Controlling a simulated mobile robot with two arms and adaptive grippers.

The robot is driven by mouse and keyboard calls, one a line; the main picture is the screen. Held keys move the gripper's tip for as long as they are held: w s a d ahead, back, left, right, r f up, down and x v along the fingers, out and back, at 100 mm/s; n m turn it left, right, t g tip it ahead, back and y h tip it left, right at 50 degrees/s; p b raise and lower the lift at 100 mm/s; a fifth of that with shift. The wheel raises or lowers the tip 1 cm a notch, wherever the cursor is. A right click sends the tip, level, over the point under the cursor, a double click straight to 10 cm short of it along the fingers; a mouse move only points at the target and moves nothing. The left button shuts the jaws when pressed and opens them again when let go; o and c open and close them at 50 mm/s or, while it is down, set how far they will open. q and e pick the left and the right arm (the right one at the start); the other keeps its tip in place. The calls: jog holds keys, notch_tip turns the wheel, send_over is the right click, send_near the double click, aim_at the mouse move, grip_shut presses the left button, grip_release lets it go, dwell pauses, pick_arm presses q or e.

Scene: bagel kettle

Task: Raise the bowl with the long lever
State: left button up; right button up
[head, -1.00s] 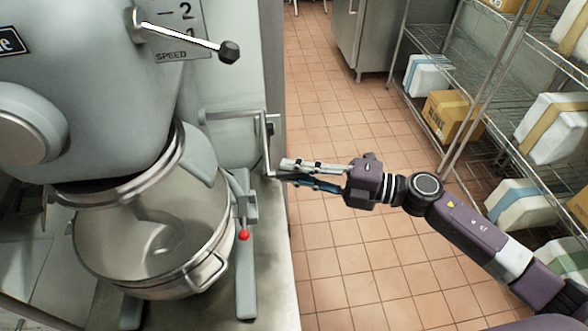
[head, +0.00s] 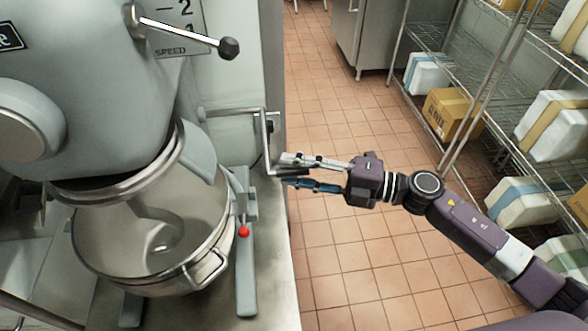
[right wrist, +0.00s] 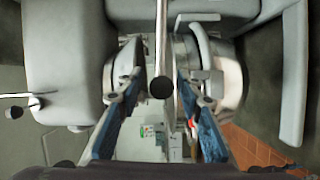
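The long lever (head: 266,142) is a grey metal crank on the mixer's right side, with a dark grip (head: 291,173) at its lower end. My right gripper (head: 284,171) is open, its fingers spread above and below the grip. In the right wrist view the grip's round black end (right wrist: 161,88) lies between the two open fingers, and no finger appears closed on it. The steel bowl (head: 105,243) sits below the mixer head, its rim below and partly behind a metal ring. My left gripper is not in view.
A speed lever with a black knob (head: 229,48) juts from the mixer above. A red knob (head: 243,232) sits beside the bowl. Wire shelves (head: 480,75) with boxes stand at the right. The tiled floor (head: 335,120) between is clear.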

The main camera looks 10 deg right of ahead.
jog(key=v, duration=1.2)
jog(key=shift+a, duration=0.1)
